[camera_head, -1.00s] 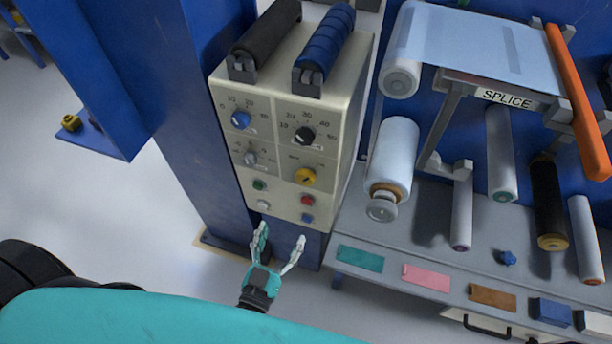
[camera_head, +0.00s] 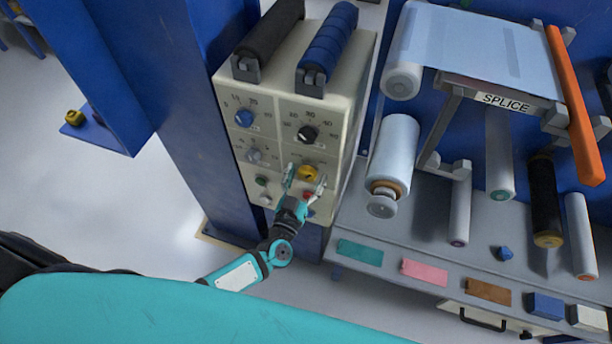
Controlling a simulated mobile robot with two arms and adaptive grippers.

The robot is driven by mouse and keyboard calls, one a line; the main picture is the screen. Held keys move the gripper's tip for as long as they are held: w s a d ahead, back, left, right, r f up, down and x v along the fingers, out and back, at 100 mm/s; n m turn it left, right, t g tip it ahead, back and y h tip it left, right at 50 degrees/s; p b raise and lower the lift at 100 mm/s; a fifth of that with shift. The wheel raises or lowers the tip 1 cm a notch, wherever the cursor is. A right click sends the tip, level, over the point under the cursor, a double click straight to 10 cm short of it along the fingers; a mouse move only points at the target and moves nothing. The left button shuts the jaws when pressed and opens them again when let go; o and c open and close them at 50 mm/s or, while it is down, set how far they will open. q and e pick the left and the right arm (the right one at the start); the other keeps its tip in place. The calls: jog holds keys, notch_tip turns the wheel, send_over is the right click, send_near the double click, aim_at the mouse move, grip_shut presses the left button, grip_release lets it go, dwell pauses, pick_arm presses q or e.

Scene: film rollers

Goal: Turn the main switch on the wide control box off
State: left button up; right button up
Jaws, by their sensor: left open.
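The wide control box (camera_head: 338,110) is cream-coloured and stands against the blue column. My right gripper is not in view.
Black and blue rollers (camera_head: 329,50) lie on top of the box. To the right is a grey bench (camera_head: 420,225) with film rolls (camera_head: 390,160), coloured patches and a "SPLICE" stand (camera_head: 505,101). A blue column (camera_head: 190,120) stands left of the box.

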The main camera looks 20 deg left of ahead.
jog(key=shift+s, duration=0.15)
pick_arm(q)
jog(key=c, duration=1.2)
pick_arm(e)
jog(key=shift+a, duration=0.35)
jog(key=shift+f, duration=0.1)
pick_arm(q)
jog(key=n+b, duration=0.1)
jog(key=n, duration=0.3)
jog(key=shift+d+f, duration=0.1)
jog(key=n+b, duration=0.1)
jog(key=n, duration=0.2)
jog(key=shift+n, duration=0.3)
jog(key=n+b, duration=0.1)
jog(key=n, duration=0.3)
jog(key=shift+d+n+b, duration=0.15)
jog(key=shift+n+b, duration=0.2)
jog(key=shift+n, duration=0.05)
jog(key=shift+r+n, duration=0.2)
jog(key=shift+n, duration=0.5)
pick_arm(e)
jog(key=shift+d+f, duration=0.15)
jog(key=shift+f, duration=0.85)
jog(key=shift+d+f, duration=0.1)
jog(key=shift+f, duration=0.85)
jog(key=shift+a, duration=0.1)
